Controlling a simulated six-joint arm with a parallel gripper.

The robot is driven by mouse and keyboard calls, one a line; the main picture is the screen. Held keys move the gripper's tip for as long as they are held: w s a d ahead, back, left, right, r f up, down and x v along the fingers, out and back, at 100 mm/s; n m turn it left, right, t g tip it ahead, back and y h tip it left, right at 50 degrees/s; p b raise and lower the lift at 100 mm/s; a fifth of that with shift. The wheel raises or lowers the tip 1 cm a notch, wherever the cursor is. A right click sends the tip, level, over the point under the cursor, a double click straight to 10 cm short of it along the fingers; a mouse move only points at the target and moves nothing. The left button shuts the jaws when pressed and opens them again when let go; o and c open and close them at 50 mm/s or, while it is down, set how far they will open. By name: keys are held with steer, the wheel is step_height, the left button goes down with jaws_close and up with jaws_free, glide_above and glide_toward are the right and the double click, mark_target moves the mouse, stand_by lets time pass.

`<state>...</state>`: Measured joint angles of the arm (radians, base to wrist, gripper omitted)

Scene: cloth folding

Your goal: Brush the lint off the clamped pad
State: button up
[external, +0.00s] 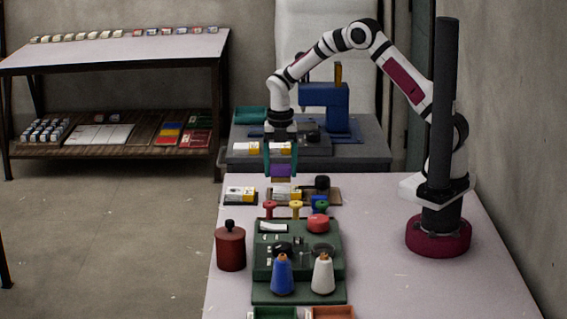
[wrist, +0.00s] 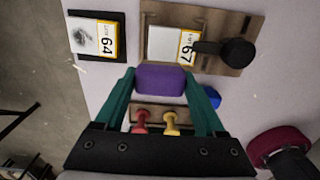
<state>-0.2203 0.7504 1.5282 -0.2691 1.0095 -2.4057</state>
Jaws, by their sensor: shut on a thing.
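My gripper (external: 281,160) has teal fingers shut on a purple block (external: 281,170), which looks like the brush handle. A brownish part shows under it in the external view. In the wrist view the purple block (wrist: 161,79) sits between the fingertips of my gripper (wrist: 160,88). The clamped pad (wrist: 166,45), white with a yellow label reading 67, lies on a brown board (wrist: 190,14) under a black clamp (wrist: 226,52). The board is just beyond the block in the wrist view. In the external view the block hangs above the pad (external: 284,192), apparently apart from it.
A second pad (wrist: 95,39), labelled 64, lies on a dark plate left of the board. Red (external: 269,208), yellow (external: 296,207) and green pegs stand nearby. A green tray (external: 265,290) with blue and white cones and a dark red canister (external: 230,248) are in front.

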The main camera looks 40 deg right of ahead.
steer(key=shift+r, duration=2.35)
